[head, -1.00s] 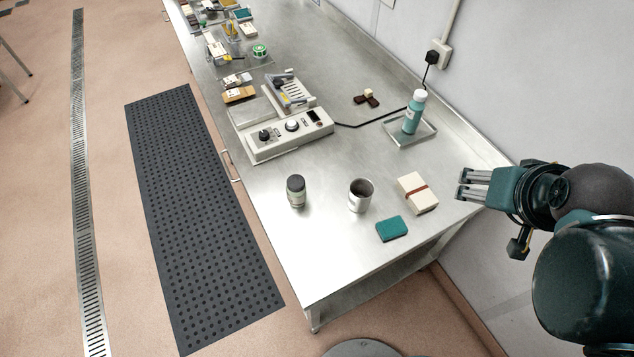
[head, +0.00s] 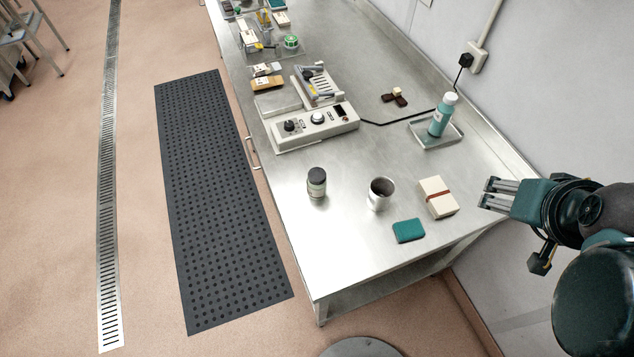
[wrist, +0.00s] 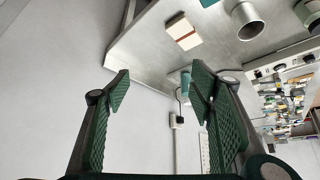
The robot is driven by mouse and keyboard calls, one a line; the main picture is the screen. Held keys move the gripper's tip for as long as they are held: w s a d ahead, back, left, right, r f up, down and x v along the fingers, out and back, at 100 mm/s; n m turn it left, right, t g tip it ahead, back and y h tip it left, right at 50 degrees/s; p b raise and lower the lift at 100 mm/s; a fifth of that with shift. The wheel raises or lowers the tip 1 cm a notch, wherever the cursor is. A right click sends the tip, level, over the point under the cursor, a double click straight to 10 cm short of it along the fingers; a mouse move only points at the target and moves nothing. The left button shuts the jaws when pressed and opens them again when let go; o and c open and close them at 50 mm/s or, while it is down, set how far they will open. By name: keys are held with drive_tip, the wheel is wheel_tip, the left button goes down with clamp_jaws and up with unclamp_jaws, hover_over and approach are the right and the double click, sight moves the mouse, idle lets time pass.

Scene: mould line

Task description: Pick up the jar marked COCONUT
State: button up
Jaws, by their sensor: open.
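A small jar with a dark lid and a pale label (head: 317,183) stands upright on the steel bench, left of a metal cup (head: 381,193). Its label is too small to read, so I cannot tell whether it says COCONUT. My gripper (head: 487,194) is at the bench's right edge, well to the right of the jar, with the cup and a banded box between them. In the wrist view my gripper (wrist: 160,88) is open, with nothing between its fingers.
The cream box with a brown band (head: 438,197) is nearest my gripper, with a teal sponge (head: 408,230) in front. A teal bottle (head: 442,115) stands in a tray (head: 424,139) behind. A control unit (head: 315,128) sits farther back. The bench around the jar is clear.

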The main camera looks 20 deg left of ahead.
drive_tip(key=shift+r, duration=0.1)
wheel_tip(320, 180, up, 5)
drive_tip(key=n+g, duration=0.7)
drive_tip(key=n, duration=0.8)
hover_over(318, 174)
wheel_tip(318, 174, down, 25)
drive_tip(key=shift+p, duration=0.3)
drive_tip(key=shift+f, duration=0.3)
drive_tip(key=shift+f, duration=1.3)
